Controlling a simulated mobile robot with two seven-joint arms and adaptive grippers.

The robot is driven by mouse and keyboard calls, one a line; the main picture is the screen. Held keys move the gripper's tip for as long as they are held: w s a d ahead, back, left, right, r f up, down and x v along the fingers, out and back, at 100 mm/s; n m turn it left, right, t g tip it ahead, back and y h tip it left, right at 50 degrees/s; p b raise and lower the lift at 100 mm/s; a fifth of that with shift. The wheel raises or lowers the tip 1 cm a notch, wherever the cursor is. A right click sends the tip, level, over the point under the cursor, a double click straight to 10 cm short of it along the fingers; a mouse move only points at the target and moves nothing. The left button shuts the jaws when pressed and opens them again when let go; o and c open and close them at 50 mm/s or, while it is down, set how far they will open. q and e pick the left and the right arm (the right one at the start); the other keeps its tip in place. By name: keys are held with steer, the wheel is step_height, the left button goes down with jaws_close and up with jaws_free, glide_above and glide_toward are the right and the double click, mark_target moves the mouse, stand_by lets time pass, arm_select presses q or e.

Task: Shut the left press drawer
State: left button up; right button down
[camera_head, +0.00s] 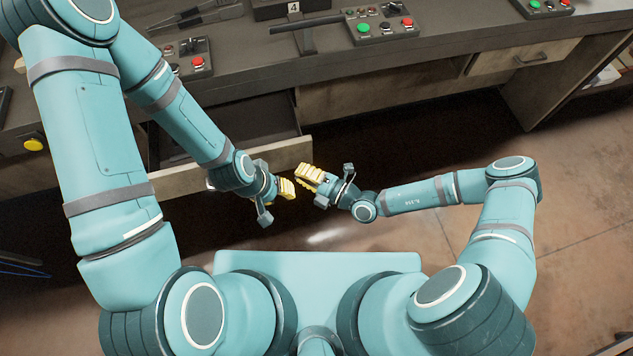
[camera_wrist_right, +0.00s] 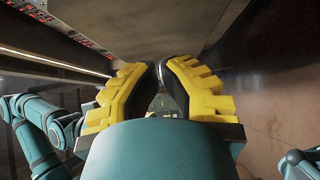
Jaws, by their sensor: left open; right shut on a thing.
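The left press drawer (camera_head: 292,154) stands open, pulled out from under the workbench, with its dark inside showing. Its front panel is light wood. My left forearm crosses over the drawer and hides part of the panel. My left gripper (camera_head: 285,188), with yellow finger pads, is open just in front of the panel in the head view; whether it touches the panel cannot be told. My right gripper (camera_head: 308,173) is just right of it, and in the right wrist view (camera_wrist_right: 160,72) its yellow-padded fingers are shut, tips together. What it holds cannot be made out.
The workbench (camera_head: 235,50) carries button boxes (camera_head: 380,25) and a sign marked 4 (camera_head: 293,8). Another drawer (camera_head: 510,58), at the upper right, is shut. Open floor (camera_head: 420,235) lies to the right below the bench.

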arm_select(q)
steer(key=shift+f, duration=0.35)
arm_select(e)
steer(key=shift+w+a, duration=0.15)
steer(key=shift+w, duration=0.55)
steer(key=shift+w+a, duration=0.15)
steer(key=shift+w, duration=0.5)
steer(key=shift+w, duration=0.1)
